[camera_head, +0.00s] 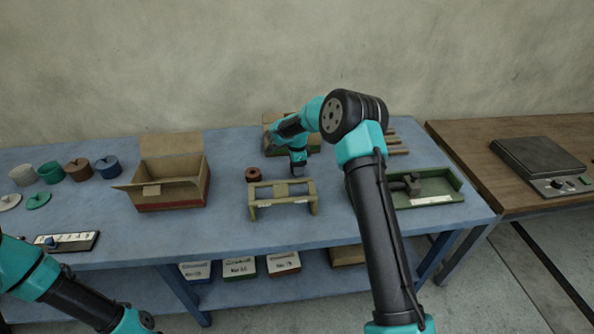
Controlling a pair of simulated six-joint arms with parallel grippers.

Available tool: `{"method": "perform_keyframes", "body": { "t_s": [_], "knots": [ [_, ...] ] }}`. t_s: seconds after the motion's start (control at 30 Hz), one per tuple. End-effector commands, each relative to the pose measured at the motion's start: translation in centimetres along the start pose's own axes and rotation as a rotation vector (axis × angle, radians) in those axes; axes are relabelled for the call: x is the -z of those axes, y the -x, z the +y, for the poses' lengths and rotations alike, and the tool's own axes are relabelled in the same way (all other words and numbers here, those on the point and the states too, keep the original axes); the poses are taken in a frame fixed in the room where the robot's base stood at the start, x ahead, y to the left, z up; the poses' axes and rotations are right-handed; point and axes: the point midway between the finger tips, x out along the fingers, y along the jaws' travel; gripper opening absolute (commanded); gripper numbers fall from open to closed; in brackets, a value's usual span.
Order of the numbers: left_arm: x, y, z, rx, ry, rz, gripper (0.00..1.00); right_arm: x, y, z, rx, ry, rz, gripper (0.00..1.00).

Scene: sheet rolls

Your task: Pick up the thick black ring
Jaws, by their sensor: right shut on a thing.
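My right gripper (298,167) points down behind the small wooden stand, close above the blue table. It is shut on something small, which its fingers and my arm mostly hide. I cannot make out the thick black ring clearly anywhere. A thick brown ring (253,174) lies left of the gripper, near the stand's back left corner, apart from the gripper. My left arm enters at the lower left, and its gripper is outside the picture.
The wooden stand (282,186) is just in front of the gripper. An open cardboard box (170,193) stands to the left, with several rolls beyond it. A green tray (440,201) is right, partly behind my arm. A scale (538,157) sits on the brown table.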

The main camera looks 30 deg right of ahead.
Motion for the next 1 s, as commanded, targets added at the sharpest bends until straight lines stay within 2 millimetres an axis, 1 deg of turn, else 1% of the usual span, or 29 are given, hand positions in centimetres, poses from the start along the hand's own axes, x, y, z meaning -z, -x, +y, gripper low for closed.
{"method": "perform_keyframes", "body": {
  "t_s": [0.03,0.2,0.4,0.57,1.0],
  "knots": [
    [0.0,0.0,0.0,0.0,0.0,0.0,0.43,0.0,1.0,-0.1,0.003,0.0,0.0,0.32],
    [0.0,0.0,0.0,0.0,0.0,0.0,0.43,0.0,4.2,-0.1,0.005,0.0,0.0,0.32],
    [0.0,0.0,0.0,0.0,0.0,0.0,0.43,0.0,7.0,-0.1,0.001,-0.001,0.0,0.32],
    [0.0,0.0,0.0,0.0,0.0,0.0,0.43,0.0,7.8,0.0,0.0,0.0,0.001,0.32],
    [0.0,0.0,0.0,0.0,0.0,0.0,0.43,0.0,7.8,0.0,0.0,0.0,0.001,0.32]
  ]
}}
